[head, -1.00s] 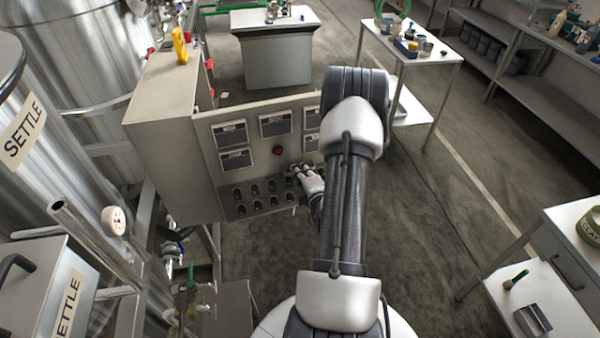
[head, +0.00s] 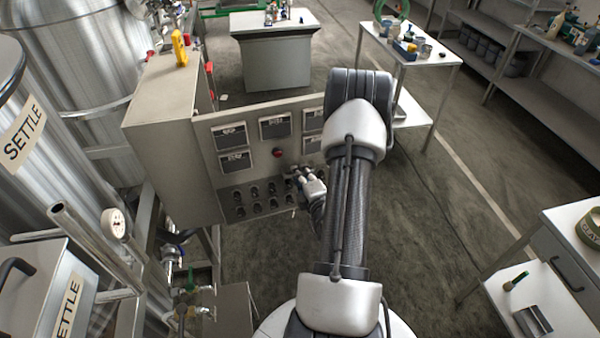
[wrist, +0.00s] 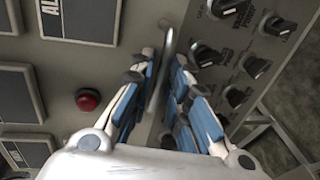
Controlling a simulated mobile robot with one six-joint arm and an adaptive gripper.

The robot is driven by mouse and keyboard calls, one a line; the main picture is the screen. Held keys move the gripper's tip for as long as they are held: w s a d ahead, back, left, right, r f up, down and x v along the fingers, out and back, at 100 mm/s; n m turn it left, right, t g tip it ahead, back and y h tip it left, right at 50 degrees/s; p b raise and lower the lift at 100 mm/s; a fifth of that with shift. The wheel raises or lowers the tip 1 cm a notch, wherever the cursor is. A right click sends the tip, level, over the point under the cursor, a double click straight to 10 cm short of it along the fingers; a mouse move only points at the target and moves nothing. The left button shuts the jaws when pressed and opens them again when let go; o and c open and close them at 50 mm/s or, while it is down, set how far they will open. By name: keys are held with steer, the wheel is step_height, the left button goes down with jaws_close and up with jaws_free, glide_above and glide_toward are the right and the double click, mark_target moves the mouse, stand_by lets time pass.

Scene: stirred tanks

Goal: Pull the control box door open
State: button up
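The control box (head: 160,125) is a beige cabinet at the left centre in the head view. Its door (head: 262,160) stands swung out from the box to the right, carrying labelled meters, a red button and rows of dark knobs. The door handle (wrist: 160,75) is a thin metal bar, seen in the wrist view between my fingers. My gripper (wrist: 163,70) is closed in around this bar, one blue-padded finger on each side; exact pad contact is hard to make out. In the head view my gripper (head: 303,176) is at the door's right part, partly hidden by my arm.
Metal tanks (head: 75,50) and pipes crowd the left side. A grey table (head: 275,60) stands behind the door, and a white table (head: 415,50) is at the back right. Another white table (head: 580,240) is at the lower right. The floor between is clear.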

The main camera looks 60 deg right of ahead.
steer(key=v, duration=0.6)
steer(key=shift+s, duration=0.1)
stand_by(0.3)
